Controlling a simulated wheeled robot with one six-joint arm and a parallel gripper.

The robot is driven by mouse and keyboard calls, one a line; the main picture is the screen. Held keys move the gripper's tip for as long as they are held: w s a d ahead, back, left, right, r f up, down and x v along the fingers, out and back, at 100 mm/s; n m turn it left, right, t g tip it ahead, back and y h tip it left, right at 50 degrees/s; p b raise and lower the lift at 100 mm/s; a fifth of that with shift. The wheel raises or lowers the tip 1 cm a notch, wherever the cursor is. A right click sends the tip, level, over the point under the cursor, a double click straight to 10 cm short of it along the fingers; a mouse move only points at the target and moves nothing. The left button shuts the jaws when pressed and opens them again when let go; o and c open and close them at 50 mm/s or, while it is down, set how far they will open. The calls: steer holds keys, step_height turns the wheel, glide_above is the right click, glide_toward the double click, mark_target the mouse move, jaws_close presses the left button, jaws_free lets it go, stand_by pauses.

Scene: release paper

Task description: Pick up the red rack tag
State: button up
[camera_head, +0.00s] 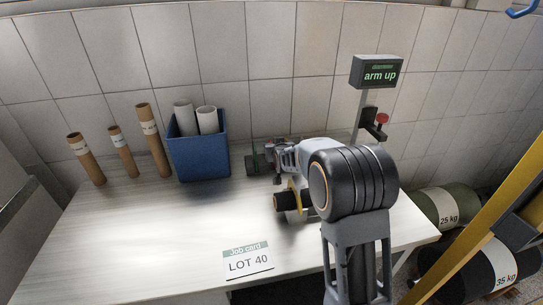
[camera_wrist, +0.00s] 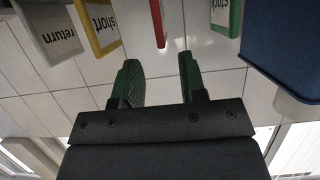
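A thin red strip (camera_wrist: 158,22), which looks like the red rack tag seen edge-on, shows at the top of the wrist view. It lies beyond my gripper (camera_wrist: 158,62), roughly in line with the gap between the two green fingers. The fingers are apart with nothing between them, and the strip is not touching them. Its upper part is cut off by the frame edge. In the head view my arm hides much of the area around my gripper, and I cannot make out the tag clearly.
A blue bin (camera_head: 198,155) with white rolls and several brown tubes (camera_head: 150,135) stand on the table. A job card (camera_head: 248,262) lies in front.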

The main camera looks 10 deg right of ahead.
steer(key=shift+p+x, duration=0.7)
steer(key=shift+x, duration=2.3)
steer(key=shift+a+f, duration=0.15)
steer(key=shift+c, duration=0.4)
jaws_close()
